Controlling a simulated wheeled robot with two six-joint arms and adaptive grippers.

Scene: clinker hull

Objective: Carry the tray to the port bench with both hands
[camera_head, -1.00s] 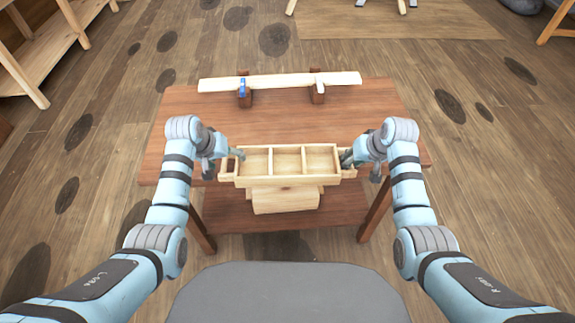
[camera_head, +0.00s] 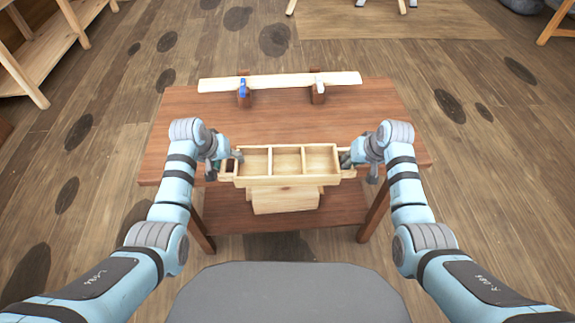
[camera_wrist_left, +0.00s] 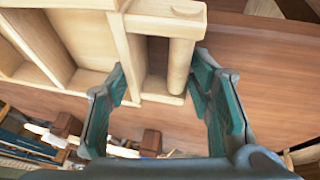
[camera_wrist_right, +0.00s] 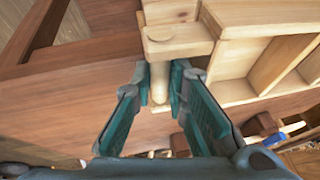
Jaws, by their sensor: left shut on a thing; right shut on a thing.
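The tray (camera_head: 288,180) is pale wood with several open compartments and a handle at each short end. It is at the near edge of the brown table, level as far as I can see; whether it touches the tabletop is not clear. My left gripper (camera_head: 236,158) is shut on its left handle, whose round bar (camera_wrist_left: 181,68) shows in the left wrist view. My right gripper (camera_head: 347,158) is shut on its right handle, whose bar (camera_wrist_right: 159,82) lies between the fingers (camera_wrist_right: 160,78) in the right wrist view. Which piece is the port bench is not clear.
The brown table (camera_head: 290,120) has a lower shelf (camera_head: 340,212). A pale plank (camera_head: 280,82) lies across blocks with clamps at its far side. A pale block (camera_head: 285,201) shows below the tray. A two-level wooden bench (camera_head: 50,60) stands far left. Floor between is open.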

